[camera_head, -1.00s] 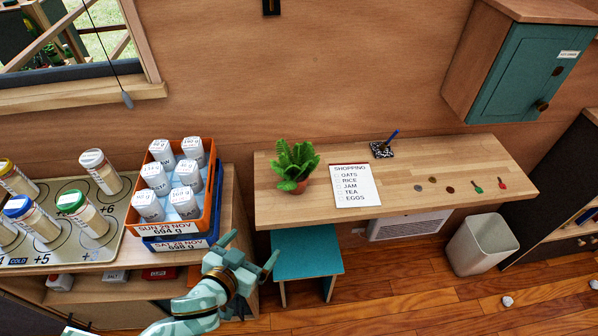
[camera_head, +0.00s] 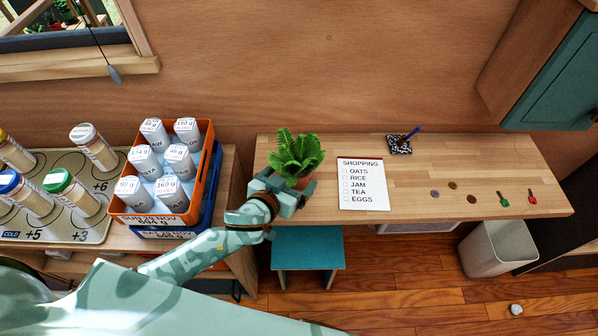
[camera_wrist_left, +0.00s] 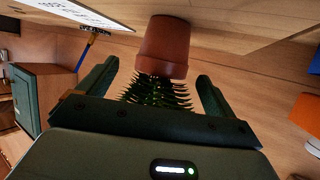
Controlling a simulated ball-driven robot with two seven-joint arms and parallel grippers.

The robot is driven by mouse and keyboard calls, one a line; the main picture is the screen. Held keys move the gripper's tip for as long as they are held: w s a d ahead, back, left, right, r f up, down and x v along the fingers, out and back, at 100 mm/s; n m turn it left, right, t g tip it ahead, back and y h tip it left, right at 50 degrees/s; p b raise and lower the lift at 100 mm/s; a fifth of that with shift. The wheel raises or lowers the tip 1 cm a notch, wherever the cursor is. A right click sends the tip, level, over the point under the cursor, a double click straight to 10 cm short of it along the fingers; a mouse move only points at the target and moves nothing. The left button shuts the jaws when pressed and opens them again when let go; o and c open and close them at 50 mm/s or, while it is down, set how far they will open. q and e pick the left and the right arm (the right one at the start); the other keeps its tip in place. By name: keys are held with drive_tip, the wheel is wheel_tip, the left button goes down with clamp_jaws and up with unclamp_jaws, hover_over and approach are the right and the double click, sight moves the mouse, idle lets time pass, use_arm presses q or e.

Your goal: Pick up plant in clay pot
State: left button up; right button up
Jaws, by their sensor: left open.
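The plant in a clay pot has green fern-like leaves (camera_head: 297,154) and stands upright on the left part of the wooden desk (camera_head: 400,207). My left gripper (camera_head: 289,184) is at the near side of the pot, its fingers open to either side. In the left wrist view, which is upside down, the reddish-brown pot (camera_wrist_left: 163,48) shows between and just beyond the spread fingertips (camera_wrist_left: 157,78). The leaves hang below the pot in that picture, over the gripper's palm. Contact between fingers and pot cannot be told. My right gripper is not in view.
A shopping list (camera_head: 362,184) lies just right of the pot. Farther right are a pen holder (camera_head: 399,145), coins and keys. An orange crate (camera_head: 205,160) of white containers stands left on a shelf. A teal stool (camera_head: 307,250) is below the desk.

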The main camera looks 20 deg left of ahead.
sight(301, 166)
use_arm(q)
drive_tip(key=x, duration=0.3)
drive_tip(key=b+x, duration=0.1)
drive_tip(key=x, duration=0.2)
drive_tip(key=shift+w+r, duration=0.15)
drive_tip(key=shift+w, duration=0.25)
drive_tip(key=shift+s+a+r, duration=0.1)
drive_tip(key=c, duration=1.1)
